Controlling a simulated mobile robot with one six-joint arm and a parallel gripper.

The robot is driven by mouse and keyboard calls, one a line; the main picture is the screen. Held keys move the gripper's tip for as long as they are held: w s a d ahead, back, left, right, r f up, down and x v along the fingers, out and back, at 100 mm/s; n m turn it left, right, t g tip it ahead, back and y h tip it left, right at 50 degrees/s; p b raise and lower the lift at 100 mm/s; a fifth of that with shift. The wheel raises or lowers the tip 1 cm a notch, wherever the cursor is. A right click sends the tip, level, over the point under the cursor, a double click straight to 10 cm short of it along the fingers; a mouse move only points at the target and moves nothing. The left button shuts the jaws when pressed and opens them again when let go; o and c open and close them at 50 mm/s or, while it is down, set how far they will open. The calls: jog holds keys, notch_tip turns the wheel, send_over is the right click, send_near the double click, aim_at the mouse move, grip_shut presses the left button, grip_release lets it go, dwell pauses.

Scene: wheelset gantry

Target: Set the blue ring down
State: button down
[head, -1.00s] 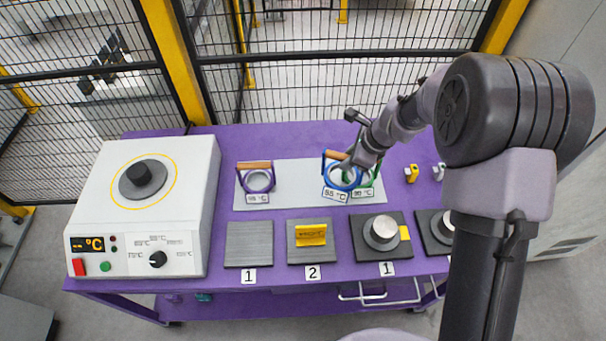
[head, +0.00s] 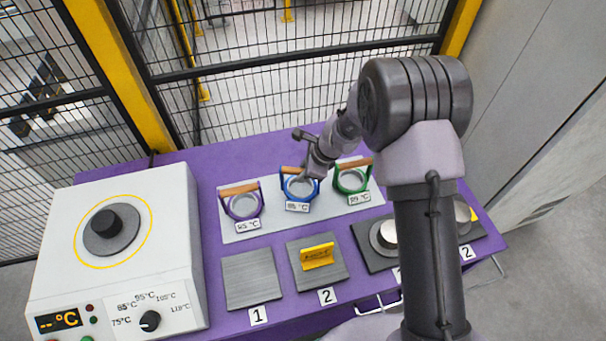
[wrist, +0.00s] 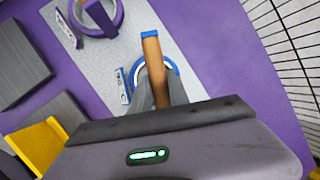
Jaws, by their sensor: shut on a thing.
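The blue ring (head: 299,196) with a wooden handle and an 85 °C tag is at the middle of the light grey plate (head: 262,229), between the purple ring (head: 242,207) and the green ring (head: 351,184). My gripper (head: 303,174) is shut on its wooden handle. In the wrist view the handle (wrist: 151,55) runs up from between my fingers, and part of the blue ring (wrist: 173,67) shows behind it. The fingers hide much of the ring. I cannot tell if it touches the plate.
A white heater (head: 150,270) with a dial stands at the left. Grey pads lie in front, one with a yellow block (head: 318,256). The purple ring (wrist: 104,22) is apart from the blue one in the wrist view. A mesh fence is behind the table.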

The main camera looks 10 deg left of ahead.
jog(key=c, duration=1.3)
grip_release()
jog(key=shift+o, duration=0.2)
jog(key=shift+r, duration=0.15)
jog(key=s+d+r+n+t+p, duration=0.1)
jog(key=s+d+r+n+p, duration=0.2)
jog(key=r, duration=0.8)
jog(key=s+d+r+p, duration=0.1)
jog(key=s+d+r, duration=0.35)
jog(key=r, duration=0.75)
jog(key=s+d+r+n+t+h, duration=0.1)
jog(key=s+d+r+n, duration=0.3)
jog(key=s, duration=0.6)
jog(key=s+d+r+n+t+h, duration=0.1)
jog(key=s+d+r+n+t, duration=0.1)
jog(key=s+d+r+n, duration=0.3)
jog(key=s+d+r, duration=0.1)
jog(key=s+d, duration=0.2)
jog(key=s, duration=0.2)
jog(key=shift+d+r+h, duration=0.25)
jog(key=shift+r+h, duration=0.05)
